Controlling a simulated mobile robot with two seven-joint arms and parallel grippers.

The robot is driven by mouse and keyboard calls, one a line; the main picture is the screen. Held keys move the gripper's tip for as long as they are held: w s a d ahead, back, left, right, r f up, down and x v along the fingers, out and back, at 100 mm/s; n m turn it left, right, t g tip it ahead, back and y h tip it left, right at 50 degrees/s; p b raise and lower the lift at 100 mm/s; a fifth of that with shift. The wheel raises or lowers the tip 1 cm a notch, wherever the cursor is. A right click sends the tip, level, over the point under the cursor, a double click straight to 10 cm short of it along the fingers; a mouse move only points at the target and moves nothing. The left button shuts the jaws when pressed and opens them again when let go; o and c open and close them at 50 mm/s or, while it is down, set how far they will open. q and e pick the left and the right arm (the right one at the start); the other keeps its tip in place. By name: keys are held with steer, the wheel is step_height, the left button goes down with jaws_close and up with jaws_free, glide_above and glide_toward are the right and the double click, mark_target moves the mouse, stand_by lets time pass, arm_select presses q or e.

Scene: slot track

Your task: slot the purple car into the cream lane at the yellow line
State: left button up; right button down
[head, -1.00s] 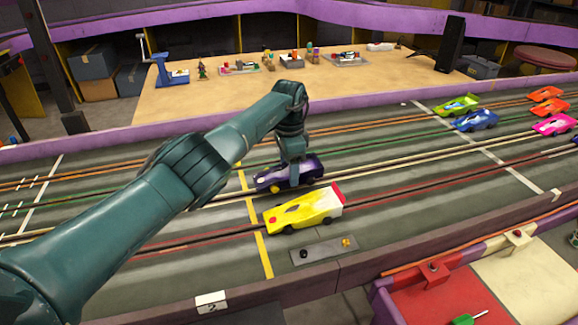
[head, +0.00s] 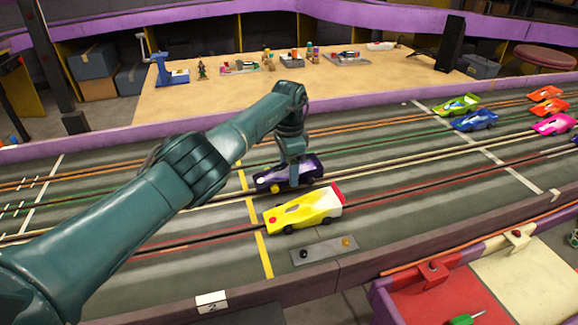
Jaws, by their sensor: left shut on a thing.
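The purple car (head: 268,180) is in the middle of the head view, at the cream lane (head: 385,163), with its nose just right of the yellow line (head: 262,245). My left gripper (head: 292,176) comes down on it from above and is shut on its middle. The car lies about level and in line with the lane. Whether its underside sits in the slot is hidden. My right gripper is not in view.
A yellow car (head: 305,210) stands on the red lane, close in front of the purple car. A small grey plate (head: 325,249) lies nearer. Blue (head: 476,120), green (head: 457,105) and pink (head: 555,123) cars stand at the far right.

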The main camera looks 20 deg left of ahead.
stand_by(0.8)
arm_select(q)
steer(key=shift+f+b, duration=0.95)
steer(key=shift+f, duration=0.15)
steer(key=o, duration=1.1)
steer(key=shift+o, duration=0.4)
